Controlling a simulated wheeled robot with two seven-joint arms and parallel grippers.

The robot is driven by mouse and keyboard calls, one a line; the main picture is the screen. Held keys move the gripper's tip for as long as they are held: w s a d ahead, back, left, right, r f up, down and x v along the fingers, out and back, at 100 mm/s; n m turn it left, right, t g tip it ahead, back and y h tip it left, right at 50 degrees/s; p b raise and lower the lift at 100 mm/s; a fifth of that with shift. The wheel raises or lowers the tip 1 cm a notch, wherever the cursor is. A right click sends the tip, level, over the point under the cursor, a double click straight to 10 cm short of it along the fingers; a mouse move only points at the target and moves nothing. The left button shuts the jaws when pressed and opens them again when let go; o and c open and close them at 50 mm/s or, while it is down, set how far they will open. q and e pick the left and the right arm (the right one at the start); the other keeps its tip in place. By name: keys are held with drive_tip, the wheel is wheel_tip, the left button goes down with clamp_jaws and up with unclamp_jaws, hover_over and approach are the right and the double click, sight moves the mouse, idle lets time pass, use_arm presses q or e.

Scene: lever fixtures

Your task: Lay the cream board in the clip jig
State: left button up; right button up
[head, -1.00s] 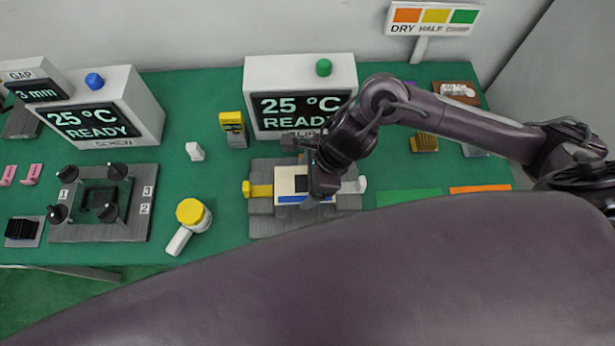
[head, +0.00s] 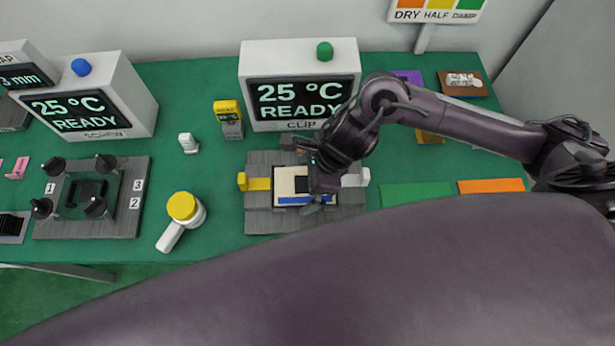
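The cream board (head: 286,183), with a blue strip along its near edge and a dark square on it, is at the middle of the grey clip jig (head: 260,216). It looks level, but I cannot tell if it is fully seated. A yellow clip (head: 257,183) stands at the jig's left and a white clip (head: 357,178) at its right. My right gripper (head: 318,203) is over the board's right part and hides it. Its fingers are too dark and covered to tell whether they hold the board. My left gripper is not in view; a large arm link of mine fills the bottom.
The clip station box (head: 250,60) behind the jig reads 25 °C READY. A yellow-topped meter (head: 230,118) and a white-handled jar with a yellow lid (head: 183,207) stand to the left. The screw jig (head: 125,222) is further left. Green (head: 415,195) and orange (head: 490,186) mats lie right.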

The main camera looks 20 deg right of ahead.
drive_tip(key=shift+v, duration=3.9)
